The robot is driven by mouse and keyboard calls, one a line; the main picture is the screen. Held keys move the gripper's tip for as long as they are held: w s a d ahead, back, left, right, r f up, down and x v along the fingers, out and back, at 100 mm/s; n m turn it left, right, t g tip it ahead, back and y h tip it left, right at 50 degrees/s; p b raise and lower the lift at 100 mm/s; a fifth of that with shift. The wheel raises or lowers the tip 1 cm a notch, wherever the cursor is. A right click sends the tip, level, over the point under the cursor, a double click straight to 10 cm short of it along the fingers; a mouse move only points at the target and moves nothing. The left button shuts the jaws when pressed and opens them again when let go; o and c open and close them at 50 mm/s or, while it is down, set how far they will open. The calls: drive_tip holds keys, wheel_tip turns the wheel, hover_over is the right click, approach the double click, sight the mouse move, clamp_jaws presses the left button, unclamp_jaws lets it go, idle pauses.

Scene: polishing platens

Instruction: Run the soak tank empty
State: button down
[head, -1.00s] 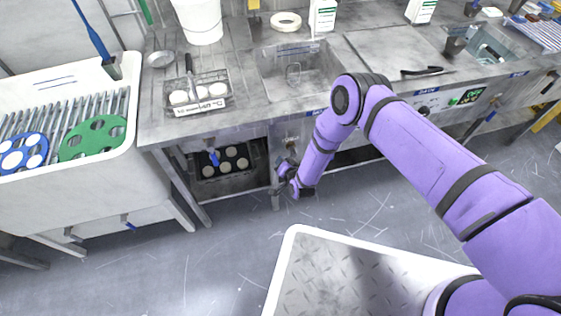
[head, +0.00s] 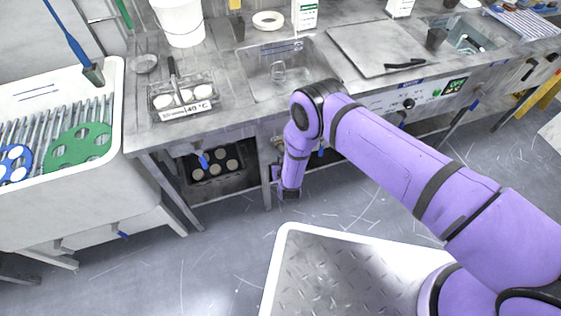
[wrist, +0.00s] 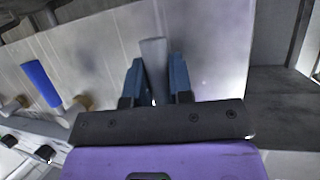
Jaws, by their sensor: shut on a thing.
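My gripper (wrist: 155,72) is shut on a grey bar (wrist: 154,52), which stands between its two dark blue fingers. In the head view my forearm hangs down at the bench front, and the fingers are hidden. A blue handle (wrist: 40,84) with brass fittings is left of the gripper, apart from it. In the head view a blue handle (head: 321,150) shows just right of my forearm. A sunken basin (head: 252,72) with a wire piece inside is in the bench top above. A second basin (head: 455,24) is at the far right. I cannot tell which is the soak tank.
A white tank (head: 116,110) with green and blue discs stands at left, a blue handle (head: 122,235) below it. A flat cover (head: 365,45) lies between the basins.

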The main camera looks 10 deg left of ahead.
drive_tip(key=shift+d, duration=0.1)
idle(0.4)
drive_tip(key=c, duration=1)
unclamp_jaws()
drive_tip(key=v, duration=1)
drive_tip(key=shift+s+d+r, duration=0.1)
drive_tip(key=shift+s+r, duration=0.05)
drive_tip(key=shift+s, duration=0.15)
